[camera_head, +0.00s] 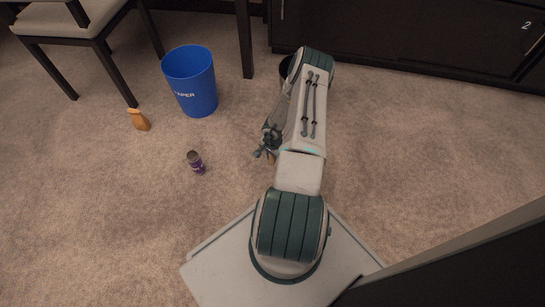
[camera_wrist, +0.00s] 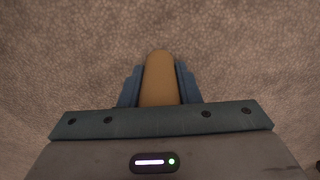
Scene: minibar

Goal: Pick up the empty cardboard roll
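The cardboard roll (camera_wrist: 160,78) is a plain tan tube with a rounded far end. It lies between the two blue-grey fingers of my gripper (camera_wrist: 160,88) in the wrist view, with no clear gap on either side. The fingers look shut on it. In the head view, my gripper (camera_head: 267,150) is low over the carpet, beside my forearm. The roll is mostly hidden there, with only a small tan bit showing below the fingers. I cannot tell whether the roll touches the carpet.
A blue paper bin (camera_head: 195,90) stands at the upper left. An orange-brown carton (camera_head: 139,120) and a dark purple-labelled can (camera_head: 196,163) are on the carpet. A chair (camera_head: 75,30) stands behind. Dark cabinets (camera_head: 430,40) line the back. The left carpet is mostly free.

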